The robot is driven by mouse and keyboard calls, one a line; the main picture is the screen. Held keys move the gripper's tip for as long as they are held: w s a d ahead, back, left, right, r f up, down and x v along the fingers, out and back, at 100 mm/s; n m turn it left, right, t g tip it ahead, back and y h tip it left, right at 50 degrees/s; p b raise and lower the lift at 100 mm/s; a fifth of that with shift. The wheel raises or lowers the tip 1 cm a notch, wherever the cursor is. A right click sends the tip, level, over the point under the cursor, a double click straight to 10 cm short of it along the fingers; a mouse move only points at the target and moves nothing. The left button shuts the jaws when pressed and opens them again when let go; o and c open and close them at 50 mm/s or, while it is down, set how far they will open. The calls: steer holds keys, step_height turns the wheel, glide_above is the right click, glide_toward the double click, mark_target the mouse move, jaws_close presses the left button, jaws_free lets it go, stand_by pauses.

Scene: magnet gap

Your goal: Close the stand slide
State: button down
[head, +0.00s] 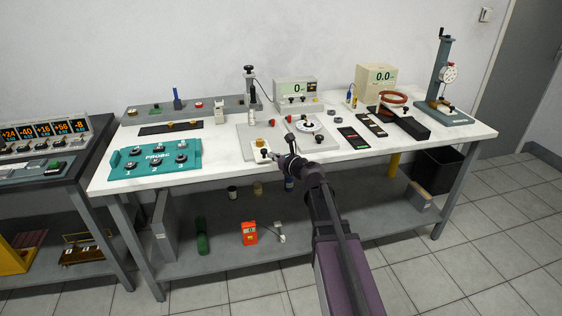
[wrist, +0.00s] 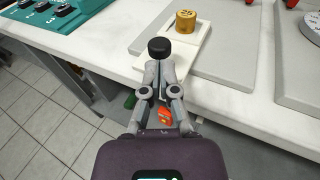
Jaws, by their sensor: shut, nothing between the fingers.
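The stand slide is a cream tray (wrist: 203,36) jutting from the grey stand base (wrist: 225,62) toward the table's front edge. It also shows in the head view (head: 257,157). A black knob (wrist: 159,47) is at its front end, and a brass weight marked 25 (wrist: 186,21) stands on it. My gripper (wrist: 160,66) is shut and empty, its fingertips just in front of the knob on the table-edge side. I cannot tell whether they touch it. In the head view my gripper (head: 274,157) is low beside the slide's front, and the fingers partly hide the slide's near end.
A teal PROBE board (head: 155,158) lies to the left. A round dial plate (head: 311,126) and red-handled parts (head: 288,119) are to the right of the slide. Dark strips (head: 354,138) lie farther right. The front edge of the white table (head: 215,178) is clear left of my arm.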

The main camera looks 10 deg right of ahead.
mark_target(264, 144)
steer(key=shift+x, duration=0.85)
steer(key=w, duration=1.1)
steer(key=shift+w, duration=0.4)
steer(key=shift+w+r, duration=0.1)
steer(key=shift+w, duration=0.15)
steer(key=p+v, duration=0.2)
steer(key=v, duration=1.2)
steer(key=shift+s, duration=0.2)
